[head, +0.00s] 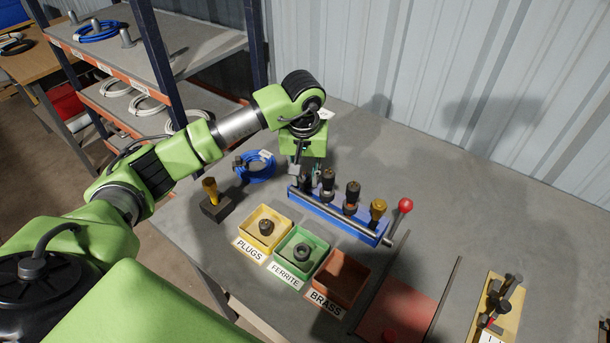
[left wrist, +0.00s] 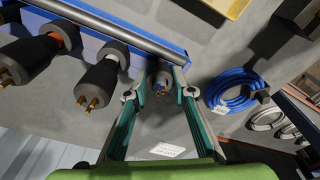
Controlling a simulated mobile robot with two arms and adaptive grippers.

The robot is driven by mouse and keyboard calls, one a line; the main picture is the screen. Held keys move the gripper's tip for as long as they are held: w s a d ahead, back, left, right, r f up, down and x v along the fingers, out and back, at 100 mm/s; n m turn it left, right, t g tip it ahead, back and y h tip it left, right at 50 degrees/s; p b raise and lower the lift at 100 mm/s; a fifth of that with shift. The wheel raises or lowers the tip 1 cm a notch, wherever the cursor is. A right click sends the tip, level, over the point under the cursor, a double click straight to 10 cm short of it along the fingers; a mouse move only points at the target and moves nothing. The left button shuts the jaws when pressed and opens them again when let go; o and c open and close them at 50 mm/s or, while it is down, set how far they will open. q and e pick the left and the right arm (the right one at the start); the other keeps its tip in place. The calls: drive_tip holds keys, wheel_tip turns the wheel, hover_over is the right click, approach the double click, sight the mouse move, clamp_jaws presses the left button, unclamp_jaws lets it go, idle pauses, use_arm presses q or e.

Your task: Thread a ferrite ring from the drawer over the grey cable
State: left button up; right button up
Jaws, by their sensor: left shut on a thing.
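My left gripper (head: 298,176) is over the left end of a blue rack (head: 338,217). In the left wrist view its teal fingers (left wrist: 160,85) are shut on a dark grey cable end (left wrist: 160,76) with coloured tips, partly hidden between them. I cannot tell whether this is the grey cable. A dark ferrite ring (head: 302,252) lies in an open green bin (head: 322,241) labelled FERRITE. The ring is apart from the gripper. No drawer is clearly visible. My right gripper is not in view.
Several plugs (head: 352,194) stand in the rack, beside a lever with a red knob (head: 405,205). A yellow PLUGS bin (head: 245,235) holds one dark part. The BRASS bin (head: 363,268) looks empty. A coiled blue cable (head: 258,166) lies behind. A shelf (head: 190,55) stands at left.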

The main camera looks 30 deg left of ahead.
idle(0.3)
use_arm(q)
drive_tip(key=o, duration=1.1)
drive_tip(key=shift+r, duration=0.1)
drive_tip(key=shift+r+p, duration=1.75)
drive_tip(key=shift+r, duration=1.7)
drive_tip(key=shift+r, duration=0.1)
